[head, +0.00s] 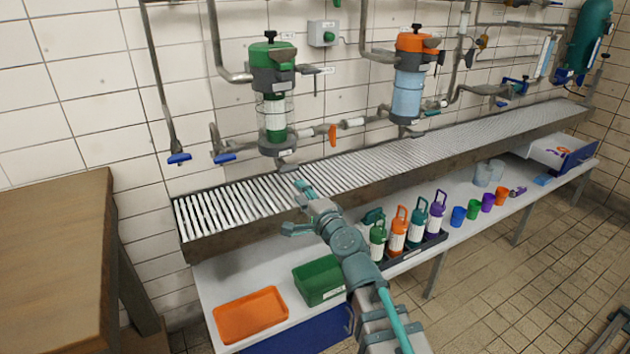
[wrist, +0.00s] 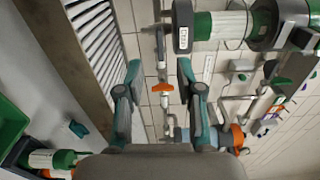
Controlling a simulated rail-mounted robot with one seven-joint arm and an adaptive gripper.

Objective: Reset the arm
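My gripper (head: 294,208) is open, in front of the slatted trough's (head: 183,238) front edge and above the white shelf (head: 207,290). In the wrist view, my gripper (wrist: 159,68) shows two teal fingers spread apart with nothing between them. Beyond the fingers are the tiled wall and an orange-handled valve (wrist: 162,88). The same kind of orange handle shows on the wall pipe in the head view (head: 332,135). My arm reaches up from the bottom of the head view and hides part of the shelf.
An orange tray (head: 250,315), a green bin (head: 319,281) and several handled bottles (head: 397,232) stand on the shelf near my arm. A green-topped filter (head: 270,85) and an orange-topped one (head: 408,85) hang above the trough. A wooden cabinet (head: 50,255) stands at left.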

